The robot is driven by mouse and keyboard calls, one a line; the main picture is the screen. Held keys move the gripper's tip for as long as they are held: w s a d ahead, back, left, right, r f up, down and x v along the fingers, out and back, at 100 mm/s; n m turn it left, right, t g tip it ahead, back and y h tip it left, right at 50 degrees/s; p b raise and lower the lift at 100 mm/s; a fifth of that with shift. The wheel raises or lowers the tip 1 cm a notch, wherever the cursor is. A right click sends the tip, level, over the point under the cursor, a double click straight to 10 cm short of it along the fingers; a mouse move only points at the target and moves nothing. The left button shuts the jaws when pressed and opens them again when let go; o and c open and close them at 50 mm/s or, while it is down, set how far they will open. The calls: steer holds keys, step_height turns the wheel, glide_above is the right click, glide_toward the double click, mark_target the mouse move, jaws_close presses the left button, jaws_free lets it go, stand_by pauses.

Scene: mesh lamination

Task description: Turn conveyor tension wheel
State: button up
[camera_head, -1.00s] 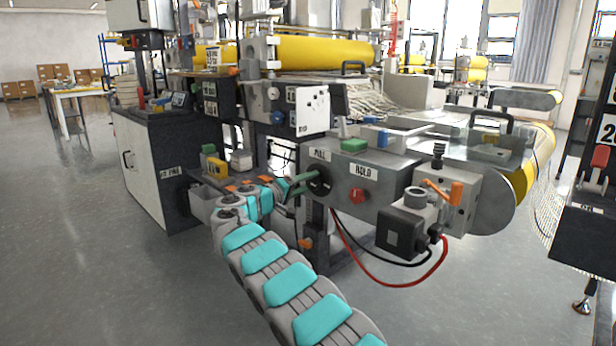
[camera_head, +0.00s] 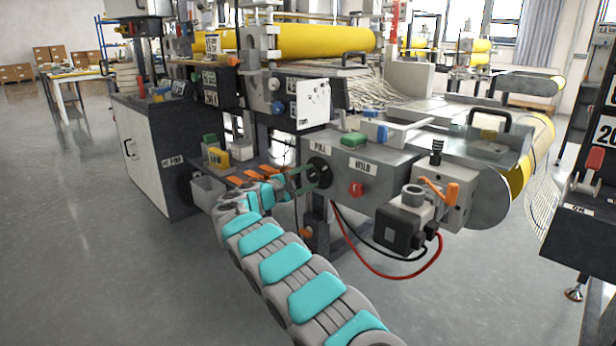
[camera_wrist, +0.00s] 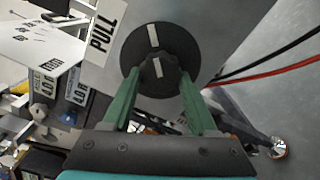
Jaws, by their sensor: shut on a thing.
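In the head view my gripper (camera_head: 308,179) reaches the wheel from the left. The finger contact is partly hidden there.
A red knob (camera_head: 356,189) sits right of the wheel. A black motor box (camera_head: 398,230) and an orange lever (camera_head: 439,189) stick out further right. Red and black cables hang below. A shelf with orange parts (camera_head: 247,175) lies left.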

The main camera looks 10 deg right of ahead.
steer(key=shift+n, duration=0.7)
steer(key=shift+a, duration=0.1)
steer(key=o, duration=1.4)
steer(key=shift+b+v, duration=0.6)
steer(key=shift+v, duration=3.25)
steer(key=shift+a+f, duration=0.1)
